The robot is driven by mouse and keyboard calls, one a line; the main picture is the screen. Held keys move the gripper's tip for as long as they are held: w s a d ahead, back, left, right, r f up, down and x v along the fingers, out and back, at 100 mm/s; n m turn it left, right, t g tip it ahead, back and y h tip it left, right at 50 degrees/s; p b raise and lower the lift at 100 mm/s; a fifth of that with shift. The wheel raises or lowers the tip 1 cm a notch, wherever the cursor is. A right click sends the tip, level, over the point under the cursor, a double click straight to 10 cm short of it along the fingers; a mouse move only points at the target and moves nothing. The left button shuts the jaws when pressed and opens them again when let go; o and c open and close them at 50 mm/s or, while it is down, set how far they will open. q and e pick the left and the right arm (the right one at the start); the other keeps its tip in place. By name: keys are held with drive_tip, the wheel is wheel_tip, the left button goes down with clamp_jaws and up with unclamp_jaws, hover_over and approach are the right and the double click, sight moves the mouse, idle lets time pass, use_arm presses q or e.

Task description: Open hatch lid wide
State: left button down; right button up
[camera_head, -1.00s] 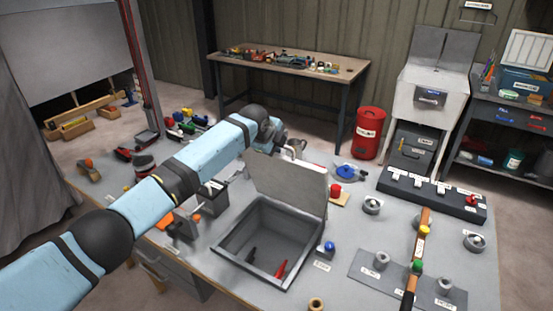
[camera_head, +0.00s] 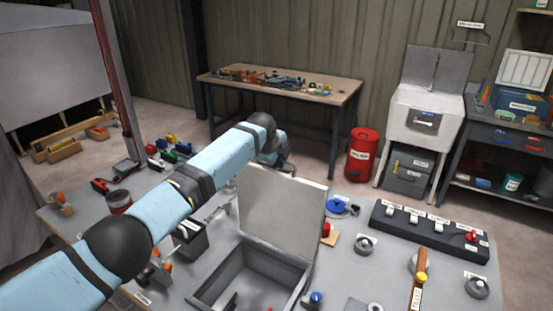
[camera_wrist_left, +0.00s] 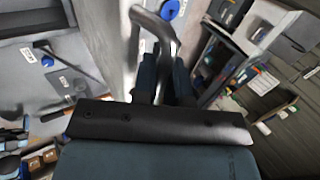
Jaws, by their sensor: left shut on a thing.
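The hatch lid (camera_head: 281,208) is a grey panel standing raised at the back of the open grey hatch box (camera_head: 222,283), its inner face toward the head camera. My left gripper (camera_head: 284,168) is behind the lid's top edge, its fingers mostly hidden in the head view. In the left wrist view, the gripper (camera_wrist_left: 163,75) is shut on a curved grey handle (camera_wrist_left: 162,24) beside the pale lid panel (camera_wrist_left: 112,45). My right gripper is in neither view.
A blue round part (camera_head: 338,206) and a red knob (camera_head: 327,229) are right of the lid. A black switch strip (camera_head: 428,230) lies farther right. A workbench (camera_head: 335,92) and red bin (camera_head: 362,155) stand beyond the table.

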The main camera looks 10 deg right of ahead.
use_arm(q)
drive_tip(key=shift+f, duration=0.15)
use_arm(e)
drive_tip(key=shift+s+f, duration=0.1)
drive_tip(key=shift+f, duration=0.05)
use_arm(q)
drive_tip(key=c, duration=1.2)
unclamp_jaws()
drive_tip(key=shift+s+a+r, duration=0.2)
drive_tip(key=shift+r, duration=0.4)
drive_tip(key=b+v, duration=0.2)
drive_tip(key=v, duration=1)
drive_tip(key=shift+s+r, duration=0.15)
drive_tip(key=shift+r, duration=0.1)
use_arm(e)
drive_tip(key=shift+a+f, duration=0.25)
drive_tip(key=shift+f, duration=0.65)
